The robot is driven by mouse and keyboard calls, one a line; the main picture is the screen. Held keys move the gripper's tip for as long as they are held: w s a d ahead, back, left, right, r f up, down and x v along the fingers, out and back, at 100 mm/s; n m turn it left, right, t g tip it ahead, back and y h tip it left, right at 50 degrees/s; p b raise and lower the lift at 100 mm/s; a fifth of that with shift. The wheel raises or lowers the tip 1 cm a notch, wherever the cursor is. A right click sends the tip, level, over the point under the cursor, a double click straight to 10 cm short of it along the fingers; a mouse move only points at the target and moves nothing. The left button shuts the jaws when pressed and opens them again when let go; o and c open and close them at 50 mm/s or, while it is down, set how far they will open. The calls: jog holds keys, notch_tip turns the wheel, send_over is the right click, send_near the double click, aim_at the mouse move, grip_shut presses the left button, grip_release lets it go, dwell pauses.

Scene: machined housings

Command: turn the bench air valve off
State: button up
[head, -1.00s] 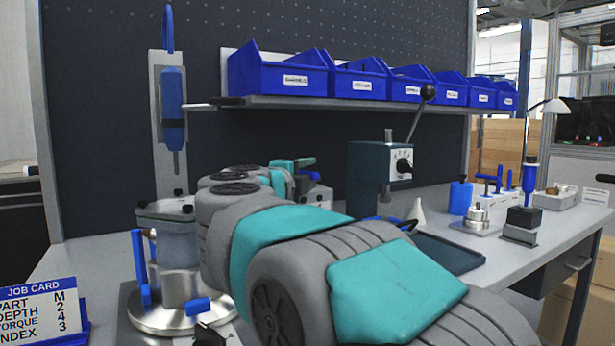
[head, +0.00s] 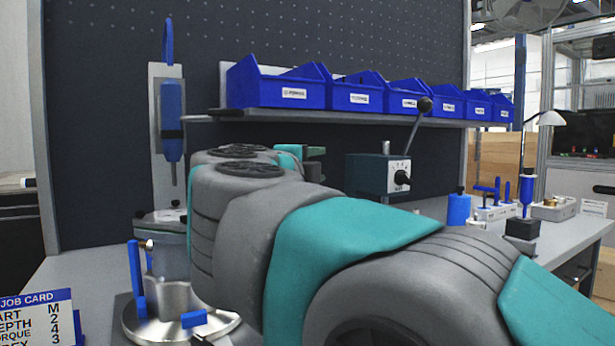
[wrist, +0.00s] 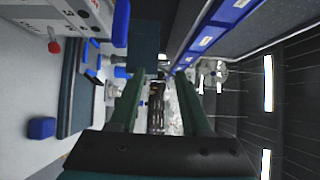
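My gripper (wrist: 158,78) is open in the wrist view, its two dark green fingers apart with nothing between them. In the head view only a green finger part (head: 315,152) shows past my arm, in front of the dark back panel. I cannot pick out the bench air valve for certain. A pale grey box (wrist: 82,14) with a small red knob (wrist: 55,46) stands at the upper left of the wrist view, apart from the fingers. My arm hides much of the bench middle in the head view.
A shelf with blue bins (head: 355,94) runs along the panel above my gripper. A press head (head: 378,173) with a dial and lever stands right of it. A round metal fixture (head: 168,318) and a job card (head: 35,318) are at lower left. A blue tool (head: 172,120) hangs above.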

jog(key=s+d, duration=0.2)
jog(key=s, duration=0.6)
jog(key=shift+d+b, duration=0.15)
jog(key=shift+b, duration=0.25)
jog(key=shift+s+f, duration=0.1)
